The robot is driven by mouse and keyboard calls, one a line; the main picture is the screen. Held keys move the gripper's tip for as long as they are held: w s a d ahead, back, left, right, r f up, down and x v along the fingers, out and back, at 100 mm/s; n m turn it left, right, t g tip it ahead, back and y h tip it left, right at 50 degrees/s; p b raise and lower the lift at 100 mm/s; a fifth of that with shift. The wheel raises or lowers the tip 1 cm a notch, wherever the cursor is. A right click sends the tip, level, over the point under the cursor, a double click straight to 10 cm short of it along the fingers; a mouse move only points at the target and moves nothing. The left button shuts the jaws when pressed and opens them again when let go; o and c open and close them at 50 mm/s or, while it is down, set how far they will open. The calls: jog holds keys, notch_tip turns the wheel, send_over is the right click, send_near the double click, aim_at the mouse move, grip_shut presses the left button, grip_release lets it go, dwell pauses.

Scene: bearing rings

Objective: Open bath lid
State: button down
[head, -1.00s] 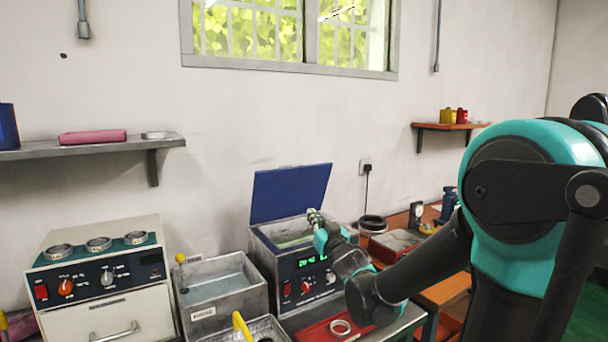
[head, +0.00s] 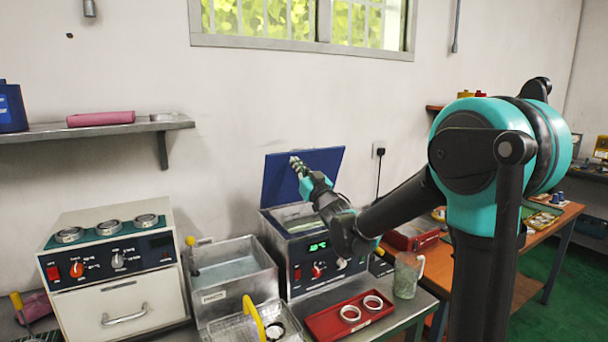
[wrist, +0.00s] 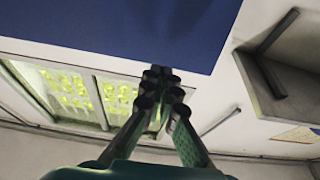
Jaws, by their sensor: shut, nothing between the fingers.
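The blue bath lid (head: 325,163) stands raised, tilted up at the back of the bath (head: 290,222), a metal box with a dark front panel, a green display and red knobs. The bath's opening shows below the lid. My gripper (head: 294,161) is shut and empty, in front of the lid's left part in the head view. In the wrist view the shut fingertips (wrist: 160,76) lie over the lower edge of the blue lid (wrist: 130,28). I cannot tell whether they touch it.
A metal tank (head: 235,305) stands left of the bath, and a cream oven (head: 150,292) further left. A wall shelf (head: 100,131) is at upper left.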

jog(key=shift+x, duration=1.35)
jog(key=x, duration=0.8)
